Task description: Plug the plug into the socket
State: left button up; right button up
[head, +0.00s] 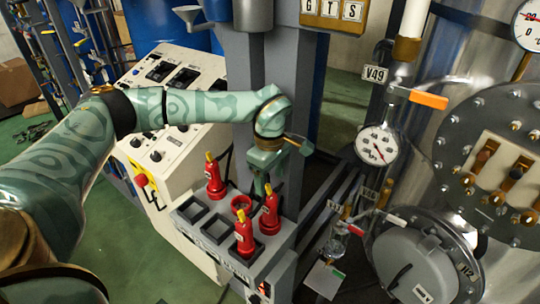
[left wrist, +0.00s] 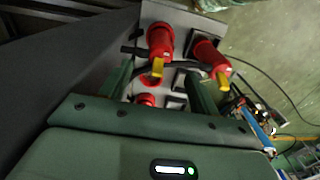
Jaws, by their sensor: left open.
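My left gripper (head: 264,178) is open and points down above the grey socket box, near its back edge. Three red plugs with yellow tips stand in the box: one at the back left (head: 214,178), one at the front (head: 243,236) and one at the right (head: 270,216), just below my fingers. A round red socket (head: 240,203) sits among them and looks empty. In the left wrist view two red plugs (left wrist: 160,42) (left wrist: 207,56) lie beyond the open fingers (left wrist: 160,88). A smaller red part (left wrist: 147,100) shows between the fingers, partly hidden. My right gripper is not in view.
The grey socket box (head: 197,228) also has several dark square openings. A white control panel (head: 172,150) stands behind it at left. A grey column (head: 249,75) rises close behind my gripper. Gauges, valves and a steel vessel (head: 440,130) crowd the right.

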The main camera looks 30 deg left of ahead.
pick_arm(q)
notch_tip(320, 180, up, 10)
jog(key=b, duration=0.1)
jog(key=shift+f, duration=0.25)
dwell(0.4)
